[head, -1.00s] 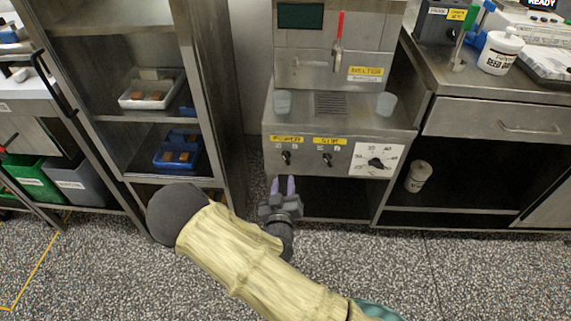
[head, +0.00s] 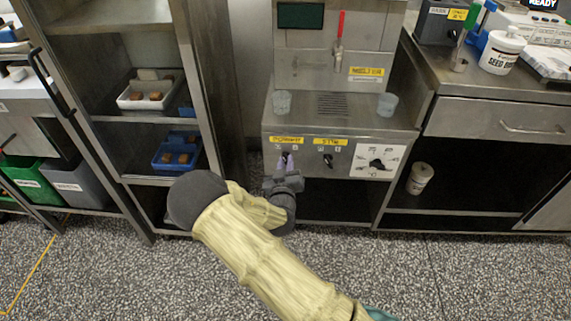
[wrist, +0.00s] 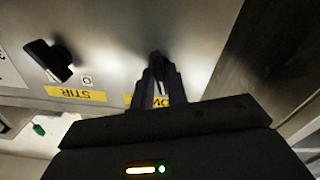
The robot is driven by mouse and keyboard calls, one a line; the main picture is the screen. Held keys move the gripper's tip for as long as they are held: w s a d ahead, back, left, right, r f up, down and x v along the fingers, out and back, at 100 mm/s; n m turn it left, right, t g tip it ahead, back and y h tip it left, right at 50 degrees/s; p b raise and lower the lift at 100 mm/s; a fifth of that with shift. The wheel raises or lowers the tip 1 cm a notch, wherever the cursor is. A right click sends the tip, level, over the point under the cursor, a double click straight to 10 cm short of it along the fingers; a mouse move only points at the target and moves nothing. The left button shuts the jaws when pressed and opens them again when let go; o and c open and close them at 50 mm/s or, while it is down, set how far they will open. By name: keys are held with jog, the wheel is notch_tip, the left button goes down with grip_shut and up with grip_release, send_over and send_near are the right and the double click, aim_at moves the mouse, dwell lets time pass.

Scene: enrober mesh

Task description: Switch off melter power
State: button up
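The melter (head: 341,70) is a steel machine with a yellow MELTER label. On its front panel, the power knob (wrist: 155,58) sits under a yellow POWER label (head: 287,140), with the stir knob (head: 328,161) to its right. My gripper (head: 286,162) is at the power knob, its purple fingers pointing at the panel. In the wrist view, which is upside down, the fingertips (wrist: 158,75) lie on both sides of the dark knob with only a narrow gap between them. The fingers hide most of the knob, so its setting cannot be read.
Two clear cups (head: 281,103) (head: 387,105) stand on the ledge above. A steel rack (head: 150,60) with trays is close on the left.

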grip_shut()
jog(key=shift+n+p, duration=0.6)
jog(key=shift+n, duration=0.4)
jog(key=shift+o, duration=2.4)
grip_release()
jog(key=shift+s, duration=0.1)
